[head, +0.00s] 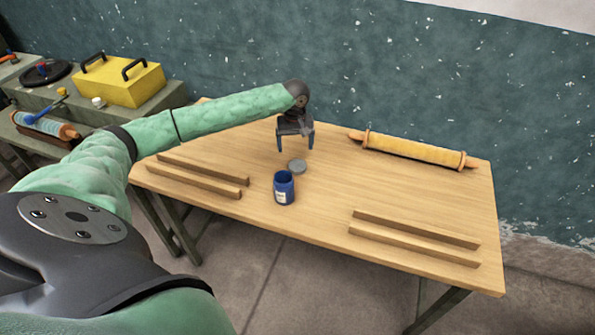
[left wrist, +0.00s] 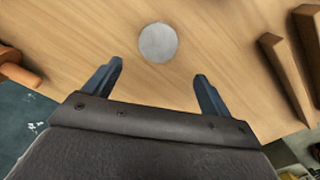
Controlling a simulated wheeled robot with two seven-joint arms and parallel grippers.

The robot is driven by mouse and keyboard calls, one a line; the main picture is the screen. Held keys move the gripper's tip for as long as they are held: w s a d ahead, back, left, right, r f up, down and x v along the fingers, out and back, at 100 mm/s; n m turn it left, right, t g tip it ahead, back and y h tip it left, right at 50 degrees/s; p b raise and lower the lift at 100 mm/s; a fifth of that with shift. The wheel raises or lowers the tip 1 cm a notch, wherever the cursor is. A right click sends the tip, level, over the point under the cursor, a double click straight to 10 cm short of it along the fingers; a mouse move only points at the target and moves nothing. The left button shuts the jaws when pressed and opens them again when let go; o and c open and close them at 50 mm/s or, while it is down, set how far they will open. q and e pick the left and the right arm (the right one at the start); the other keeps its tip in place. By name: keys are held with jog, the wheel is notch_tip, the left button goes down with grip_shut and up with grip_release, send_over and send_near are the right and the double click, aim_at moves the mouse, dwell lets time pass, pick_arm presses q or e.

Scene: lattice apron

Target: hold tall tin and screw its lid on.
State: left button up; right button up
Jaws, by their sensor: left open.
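A blue tin (head: 284,188) with a pale label stands upright and open-topped near the front middle of the wooden table. A round grey lid (head: 297,166) lies flat on the table just behind the tin. My left gripper (head: 295,145) is open and empty above the table, behind the lid. In the left wrist view, the lid (left wrist: 158,43) lies beyond the two spread fingers (left wrist: 158,75), apart from them. The tin does not show in the left wrist view. My right gripper is not in view.
Two wooden strips (head: 195,181) lie at the table's left and two more (head: 414,239) at front right. A yellow rolling pin (head: 415,151) lies along the back edge. A side bench holds a yellow box (head: 120,82). The table's middle right is clear.

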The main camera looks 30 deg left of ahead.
aim_at(297, 164)
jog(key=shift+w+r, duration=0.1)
pick_arm(q)
jog(key=shift+f, duration=0.1)
jog(key=shift+f+p, duration=0.5)
jog(key=shift+f, duration=0.75)
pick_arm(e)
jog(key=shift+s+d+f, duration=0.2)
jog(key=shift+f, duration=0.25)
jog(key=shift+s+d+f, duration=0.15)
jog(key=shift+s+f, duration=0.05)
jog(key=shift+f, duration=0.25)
pick_arm(q)
jog(key=f+p, duration=0.1)
jog(key=f, duration=0.1)
jog(key=d+f+p, duration=0.1)
jog(key=f, duration=0.1)
jog(key=shift+s+p, duration=0.15)
jog(key=shift+p, duration=0.2)
jog(key=shift+f, duration=0.6)
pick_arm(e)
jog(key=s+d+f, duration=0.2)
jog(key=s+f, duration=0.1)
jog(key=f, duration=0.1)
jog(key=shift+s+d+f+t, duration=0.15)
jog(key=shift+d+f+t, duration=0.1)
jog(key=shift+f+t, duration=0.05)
